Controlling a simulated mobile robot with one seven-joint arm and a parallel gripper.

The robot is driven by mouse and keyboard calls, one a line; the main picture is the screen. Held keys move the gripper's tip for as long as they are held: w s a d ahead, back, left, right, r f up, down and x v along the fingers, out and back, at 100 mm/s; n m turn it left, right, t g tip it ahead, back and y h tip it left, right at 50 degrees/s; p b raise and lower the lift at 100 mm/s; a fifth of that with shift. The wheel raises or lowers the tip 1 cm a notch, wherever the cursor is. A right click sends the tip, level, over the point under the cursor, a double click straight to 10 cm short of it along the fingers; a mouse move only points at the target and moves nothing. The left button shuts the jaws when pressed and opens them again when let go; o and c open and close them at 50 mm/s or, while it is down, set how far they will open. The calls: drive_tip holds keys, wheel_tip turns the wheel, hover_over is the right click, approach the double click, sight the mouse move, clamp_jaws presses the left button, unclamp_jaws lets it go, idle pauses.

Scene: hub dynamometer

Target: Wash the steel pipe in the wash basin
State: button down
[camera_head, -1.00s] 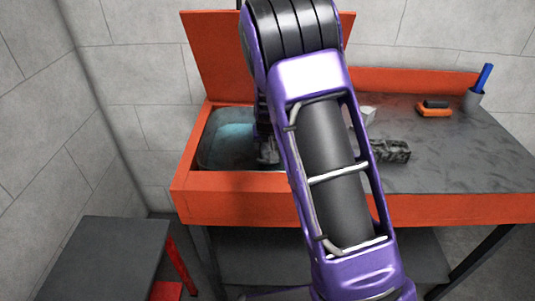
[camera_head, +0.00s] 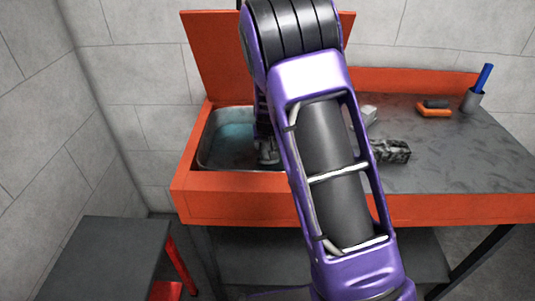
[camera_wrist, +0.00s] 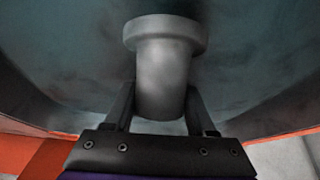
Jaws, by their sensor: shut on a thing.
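The steel pipe (camera_wrist: 163,75) is a pale grey cylinder with a wider flange at its far end in the wrist view. My gripper (camera_wrist: 160,108) is shut on it, with one dark finger on each side. Behind the pipe is the blue-grey inside of the wash basin (camera_wrist: 60,60). In the head view the wash basin (camera_head: 208,148) is sunk into the left of the orange bench, with bluish water in it. My gripper is at the basin's right part there, mostly hidden by my arm. The pipe cannot be made out in the head view.
An orange raised lid (camera_head: 215,55) stands behind the basin. On the grey benchtop (camera_head: 460,160) are a dark mottled block (camera_head: 392,151), a white piece (camera_head: 369,114), an orange-and-black brush (camera_head: 434,109) and a grey cup (camera_head: 472,100) with a blue handle. A dark low table (camera_head: 105,255) stands at left front.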

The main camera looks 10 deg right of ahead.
drive_tip(key=shift+r, duration=0.1)
idle(0.5)
wheel_tip(320, 180, up, 13)
drive_tip(key=p, duration=0.9)
idle(0.3)
idle(2.0)
drive_tip(key=shift+r, duration=2)
